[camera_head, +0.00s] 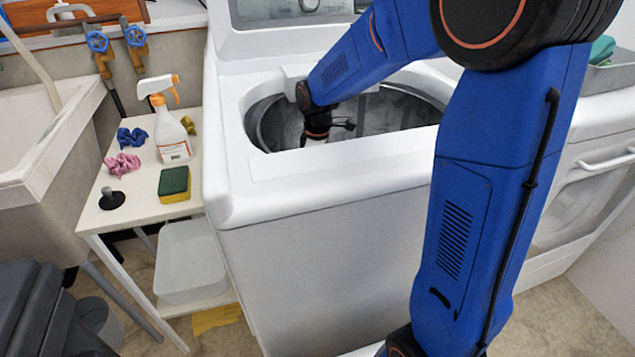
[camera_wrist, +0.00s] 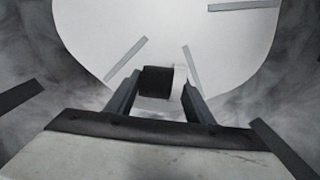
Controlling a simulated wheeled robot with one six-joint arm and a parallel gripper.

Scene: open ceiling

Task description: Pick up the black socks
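My gripper (camera_wrist: 162,84) is down inside the drum of the top-loading washing machine (camera_head: 325,190), and my arm reaches in through the open top. In the wrist view, a small black rolled thing (camera_wrist: 155,82), likely the black socks, lies between the two fingertips. A white piece (camera_wrist: 179,80) sits directly to its right, by the right finger. The fingers stand apart on either side of these two. I cannot tell whether they press on them. In the head view the fingertips and the black thing are hidden by the drum rim and my arm.
The drum wall (camera_wrist: 80,75) curves closely around my gripper. Left of the washer, a small white table (camera_head: 140,208) holds a spray bottle (camera_head: 168,125), a sponge (camera_head: 174,184), pink (camera_head: 123,164) and blue cloths (camera_head: 132,137). A white sink (camera_head: 45,130) is at far left.

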